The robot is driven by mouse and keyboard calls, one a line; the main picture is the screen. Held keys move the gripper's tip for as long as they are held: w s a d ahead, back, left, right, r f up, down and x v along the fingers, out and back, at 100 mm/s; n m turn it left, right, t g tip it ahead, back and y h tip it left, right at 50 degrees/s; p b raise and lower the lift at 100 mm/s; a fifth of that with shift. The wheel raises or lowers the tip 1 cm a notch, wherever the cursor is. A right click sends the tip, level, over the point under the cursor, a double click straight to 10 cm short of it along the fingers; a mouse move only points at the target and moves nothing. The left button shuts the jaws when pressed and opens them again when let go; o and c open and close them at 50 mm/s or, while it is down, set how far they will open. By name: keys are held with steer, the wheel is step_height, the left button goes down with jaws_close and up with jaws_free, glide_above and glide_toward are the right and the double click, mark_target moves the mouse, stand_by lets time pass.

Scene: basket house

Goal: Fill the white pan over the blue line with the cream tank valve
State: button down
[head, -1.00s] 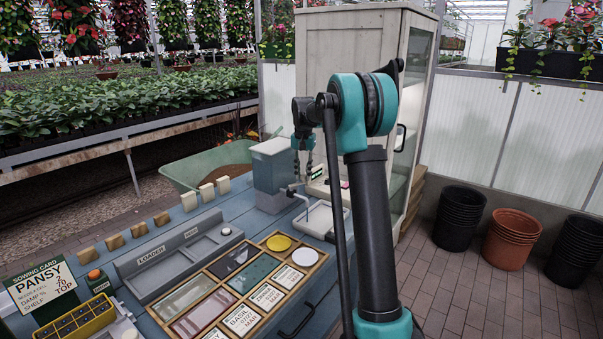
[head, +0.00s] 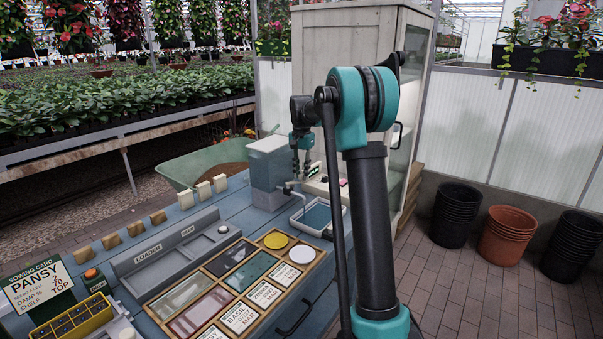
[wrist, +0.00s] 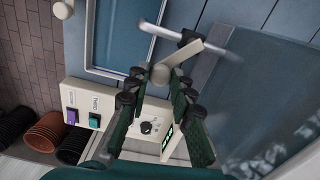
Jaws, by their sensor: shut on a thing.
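The white pan (head: 306,231) sits on the blue bench below the grey tank (head: 269,168). Blue-grey water covers its floor in the head view; its pale rim (wrist: 89,40) and the water also show in the wrist view. I cannot make out the blue line, so the level against it is unclear. The cream tank valve (wrist: 188,60) is a short lever at the pale spout pipe. My gripper (wrist: 164,76) is shut on the lever's end, with its dark fingers on either side. In the head view my gripper (head: 302,174) is beside the tank, above the pan.
A cream control box (wrist: 105,118) with purple and teal buttons and a dial lies close to my fingers. A wooden tray of seed cards (head: 240,290) and a grey loader (head: 165,262) occupy the bench to the left. A tall cabinet (head: 350,50) stands behind.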

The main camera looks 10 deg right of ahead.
mark_target(302, 175)
steer(key=c, duration=1.3)
jaws_free()
step_height(302, 175, up, 12)
